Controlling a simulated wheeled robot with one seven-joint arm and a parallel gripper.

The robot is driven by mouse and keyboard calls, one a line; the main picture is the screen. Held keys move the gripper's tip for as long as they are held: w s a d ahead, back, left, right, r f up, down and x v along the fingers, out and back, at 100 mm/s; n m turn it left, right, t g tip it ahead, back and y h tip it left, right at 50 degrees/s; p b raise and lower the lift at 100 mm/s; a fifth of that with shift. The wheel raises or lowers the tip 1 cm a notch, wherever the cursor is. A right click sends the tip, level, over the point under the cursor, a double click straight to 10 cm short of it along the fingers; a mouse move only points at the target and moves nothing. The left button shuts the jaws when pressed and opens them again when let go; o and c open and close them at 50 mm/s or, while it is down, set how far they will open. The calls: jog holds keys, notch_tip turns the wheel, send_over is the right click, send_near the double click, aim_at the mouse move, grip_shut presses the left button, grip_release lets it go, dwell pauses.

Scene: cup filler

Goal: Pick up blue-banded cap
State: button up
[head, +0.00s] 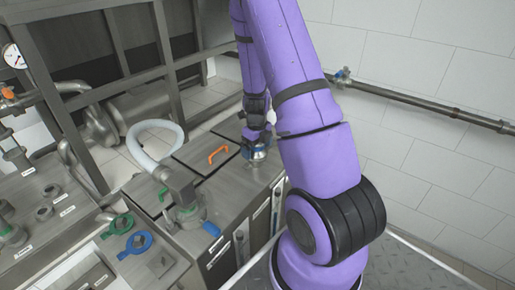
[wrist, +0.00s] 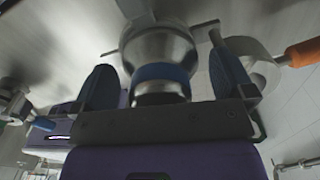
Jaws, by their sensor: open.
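The blue-banded cap (head: 258,153) is a silvery metal piece at the right part of the steel machine top, below my gripper (head: 257,136) in the head view. In the wrist view the cap (wrist: 160,50) is upright in the picture's middle, with its blue band (wrist: 162,73) facing me. My gripper (wrist: 165,82) is open, with one dark finger on each side of the cap. A gap shows between each finger and the cap. The band is close to the gripper's palm plate. In the head view my wrist partly hides the cap.
An orange handle (head: 218,154) on a hatch lies left of the cap. A white tiled wall is at right.

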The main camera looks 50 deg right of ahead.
jog(key=shift+f, duration=0.1)
jog(key=shift+c, duration=0.2)
jog(key=c, duration=1)
